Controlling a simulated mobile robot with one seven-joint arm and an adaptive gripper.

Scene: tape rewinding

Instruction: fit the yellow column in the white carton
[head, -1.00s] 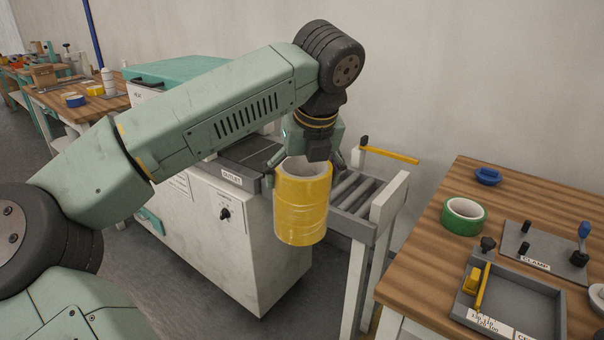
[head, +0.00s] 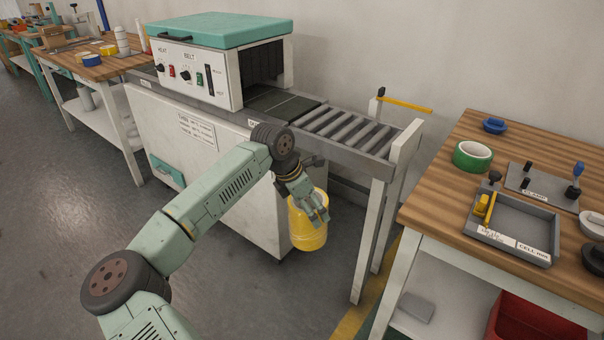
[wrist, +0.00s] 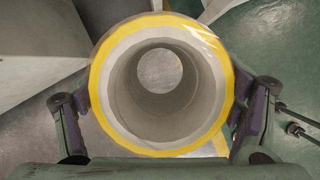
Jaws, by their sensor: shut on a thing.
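The yellow column (head: 307,232) is a wrapped stack of tape with a hollow grey core. My gripper (head: 306,200) is shut on it near its top and holds it in the air in front of the white machine cabinet, left of the roller table's leg. In the wrist view the column (wrist: 98,80) is seen from above, with a finger on each side and floor showing through its core. The white carton is not seen in these frames.
The shrink machine (head: 195,80) and its roller outlet (head: 345,128) stand behind my arm. A wooden bench (head: 440,190) at the right bears a green tape roll (head: 472,155) and a grey tray (head: 515,255). A red bin (head: 525,318) sits below. Floor at the left is clear.

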